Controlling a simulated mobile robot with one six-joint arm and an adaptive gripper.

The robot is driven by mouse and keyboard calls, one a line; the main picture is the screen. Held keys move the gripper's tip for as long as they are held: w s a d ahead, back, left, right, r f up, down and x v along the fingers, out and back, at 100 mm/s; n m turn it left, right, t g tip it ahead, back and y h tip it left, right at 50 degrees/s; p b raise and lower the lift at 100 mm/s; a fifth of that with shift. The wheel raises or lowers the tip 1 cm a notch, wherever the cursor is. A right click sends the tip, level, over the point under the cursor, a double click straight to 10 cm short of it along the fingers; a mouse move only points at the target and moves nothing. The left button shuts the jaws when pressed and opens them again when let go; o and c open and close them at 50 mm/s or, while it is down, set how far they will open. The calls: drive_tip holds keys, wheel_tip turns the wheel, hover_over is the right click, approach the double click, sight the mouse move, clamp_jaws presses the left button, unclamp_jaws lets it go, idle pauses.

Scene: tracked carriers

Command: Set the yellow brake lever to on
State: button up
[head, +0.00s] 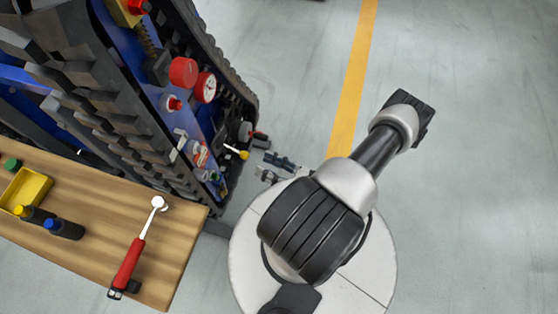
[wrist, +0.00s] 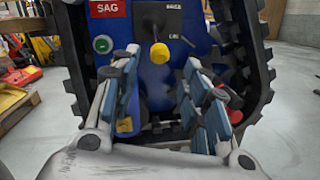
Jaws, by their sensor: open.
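The yellow brake lever (head: 238,152) sticks out from the lower part of the blue panel on the tracked carrier. In the wrist view its yellow knob (wrist: 159,53) is ahead, between my fingers in the picture, with the shaft running up to a dark slot plate. Small white labels beside the slot are too blurred to read surely, so I cannot tell the lever's setting. My gripper (wrist: 162,66) is open and empty, facing the panel. In the head view my gripper (head: 270,167) is just right of the knob and appears apart from it.
A green button (wrist: 102,44) and a SAG sign (wrist: 104,8) are left of the lever. A red knob (wrist: 235,102) is at lower right. Black tracks flank the panel. A wooden table (head: 190,235) with a red-handled tool (head: 130,262) stands left; open floor is right.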

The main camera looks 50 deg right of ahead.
drive_tip(key=shift+v, duration=1.85)
